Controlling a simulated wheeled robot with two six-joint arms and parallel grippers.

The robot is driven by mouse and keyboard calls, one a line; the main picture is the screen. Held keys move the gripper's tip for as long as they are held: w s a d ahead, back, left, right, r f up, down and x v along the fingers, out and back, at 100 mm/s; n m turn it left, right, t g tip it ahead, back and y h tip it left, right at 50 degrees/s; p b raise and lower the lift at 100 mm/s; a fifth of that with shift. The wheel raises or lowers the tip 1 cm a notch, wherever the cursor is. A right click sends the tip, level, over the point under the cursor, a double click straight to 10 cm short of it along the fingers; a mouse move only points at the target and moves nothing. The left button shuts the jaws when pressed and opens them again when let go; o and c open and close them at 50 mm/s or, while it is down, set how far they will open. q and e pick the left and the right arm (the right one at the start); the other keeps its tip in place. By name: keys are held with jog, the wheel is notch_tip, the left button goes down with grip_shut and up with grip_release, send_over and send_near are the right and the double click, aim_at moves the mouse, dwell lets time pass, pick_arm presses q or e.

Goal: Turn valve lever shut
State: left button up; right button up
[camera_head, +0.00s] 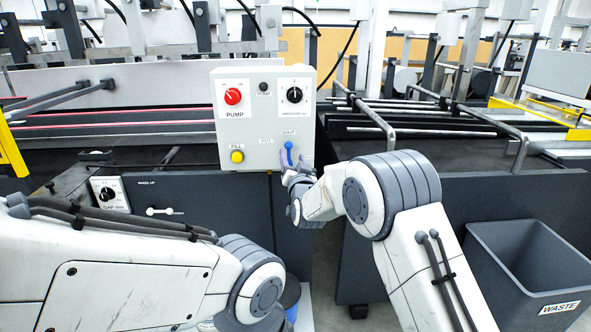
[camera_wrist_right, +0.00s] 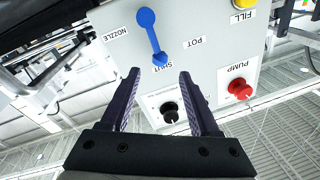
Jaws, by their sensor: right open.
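The blue valve lever (camera_head: 289,152) is on the front of the white control box, below the SHUT label, and stands nearly upright. In the right wrist view, upside down, the lever (camera_wrist_right: 151,36) has a broad rounded end at top and a narrower end overlapping the SHUT label (camera_wrist_right: 160,67). NOZZLE (camera_wrist_right: 118,32) and POT (camera_wrist_right: 195,42) labels flank it. My right gripper (camera_wrist_right: 160,74) is open and empty; its fingertips straddle the line of the lever's narrow end. Contact cannot be told. In the head view my right gripper (camera_head: 292,172) partly covers the lever's lower area. My left gripper is out of view.
The control box (camera_head: 247,112) carries a red PUMP knob (camera_head: 232,96), a black knob (camera_head: 294,95) and a yellow FILL button (camera_head: 237,156). A grey WASTE bin (camera_head: 528,262) stands at right. Rails and machine frames lie behind. My left arm fills the lower left.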

jog(key=shift+v, duration=2.4)
jog(key=s+a+f+n+g+y, duration=0.1)
jog(key=s+f+n+g, duration=0.3)
jog(key=s, duration=0.6)
jog(key=s+a+f+n+g, duration=0.1)
jog(key=s+a+g, duration=0.1)
jog(key=s+g, duration=0.55)
jog(key=s+d+f+n+g+h, duration=0.1)
jog(key=s+d+f+g, duration=0.2)
jog(key=s, duration=0.7)
jog(key=s+d+n+g+h, duration=0.2)
jog(key=s+d, duration=0.4)
jog(key=s, duration=0.5)
jog(key=s+d+f+n+g+h, duration=0.1)
jog(key=s+d+f+g, duration=0.2)
jog(key=s, duration=0.7)
notch_tip(320, 180, up, 15)
jog(key=p, duration=1.3)
jog(key=shift+w+d+f+t, duration=0.2)
jog(key=shift+w+d+t, duration=0.15)
jog(key=shift+w, duration=0.05)
